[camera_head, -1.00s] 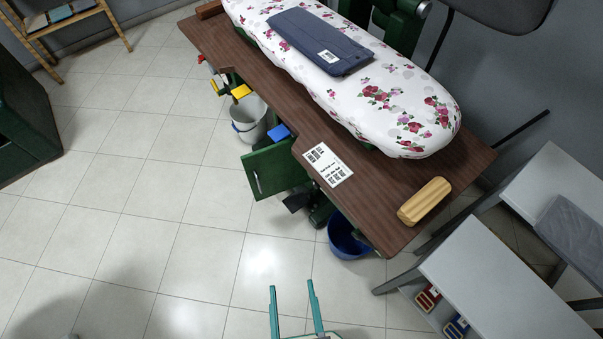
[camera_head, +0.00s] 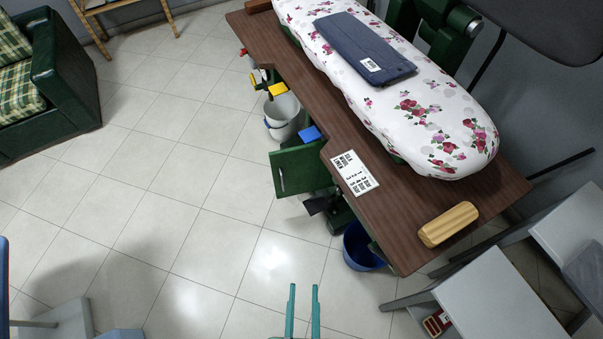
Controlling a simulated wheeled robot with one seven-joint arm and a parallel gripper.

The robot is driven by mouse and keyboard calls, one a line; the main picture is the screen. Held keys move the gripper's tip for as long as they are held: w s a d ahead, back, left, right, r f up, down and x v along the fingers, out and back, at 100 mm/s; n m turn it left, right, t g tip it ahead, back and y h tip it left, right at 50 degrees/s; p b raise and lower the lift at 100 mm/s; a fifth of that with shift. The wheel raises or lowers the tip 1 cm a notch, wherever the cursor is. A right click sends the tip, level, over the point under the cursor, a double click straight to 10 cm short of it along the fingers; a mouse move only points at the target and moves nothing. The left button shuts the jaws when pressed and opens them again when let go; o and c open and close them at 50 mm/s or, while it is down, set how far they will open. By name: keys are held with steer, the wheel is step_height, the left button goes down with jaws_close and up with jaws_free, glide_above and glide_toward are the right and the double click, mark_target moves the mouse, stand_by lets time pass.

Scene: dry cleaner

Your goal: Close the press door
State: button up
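The green press door (camera_head: 301,169) stands swung open under the front edge of the brown press table (camera_head: 405,205). Its flat face has a thin light handle at the left. My gripper (camera_head: 303,288) is at the bottom of the view, over the floor, below and apart from the door. Its two teal fingers point up the picture with a gap between them and nothing in it. The hand behind the fingers is mostly out of view.
A blue bucket (camera_head: 362,247) stands under the table's near corner, and a grey bucket (camera_head: 284,112) is beyond the door. A grey side table (camera_head: 500,300) is at lower right. A green armchair (camera_head: 62,90) is at upper left. The tiled floor left of the door is clear.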

steer(key=w+f+m, duration=0.1)
steer(key=w+f, duration=0.1)
steer(key=f, duration=0.1)
steer(key=w+f+m, duration=0.1)
steer(key=w+f, duration=0.1)
steer(key=f, duration=0.1)
steer(key=w+f+m, duration=0.2)
steer(key=f, duration=0.1)
steer(key=shift+d+f, duration=0.1)
steer(key=shift+d, duration=0.05)
jaws_close()
steer(key=m+g+y, duration=0.1)
steer(key=m+y, duration=0.3)
steer(key=m, duration=0.6)
glide_toward(280, 159)
steer(key=shift+x, duration=3)
